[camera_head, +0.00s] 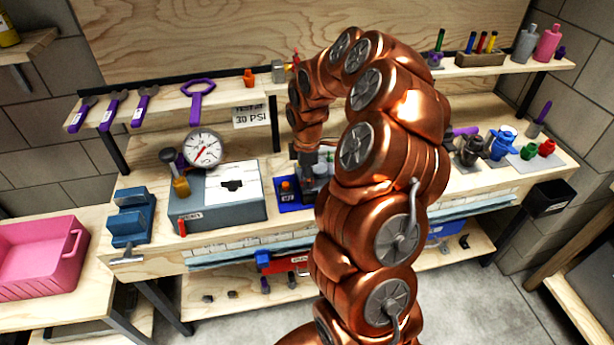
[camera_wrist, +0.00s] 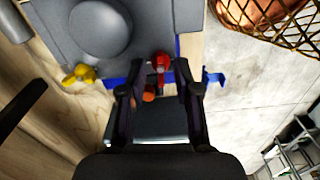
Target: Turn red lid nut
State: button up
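A red nut (camera_wrist: 161,62) shows in the wrist view at the edge of a grey housing with a round raised lid (camera_wrist: 100,28). My gripper (camera_wrist: 156,86) has its two dark fingers spread, one to each side of the red nut, with a visible gap around it. I cannot tell how far the nut lies beyond the fingertips. An orange part (camera_wrist: 148,96) shows between the fingers, lower in the picture. A yellow wing nut (camera_wrist: 78,74) sits at the housing's left edge. In the head view my arm hides most of the gripper and the housing.
Blue and black fittings (camera_head: 502,143) stand to the right. A tool shelf (camera_head: 215,103) runs above.

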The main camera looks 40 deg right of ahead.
jog(key=shift+f, duration=0.35)
grip_shut()
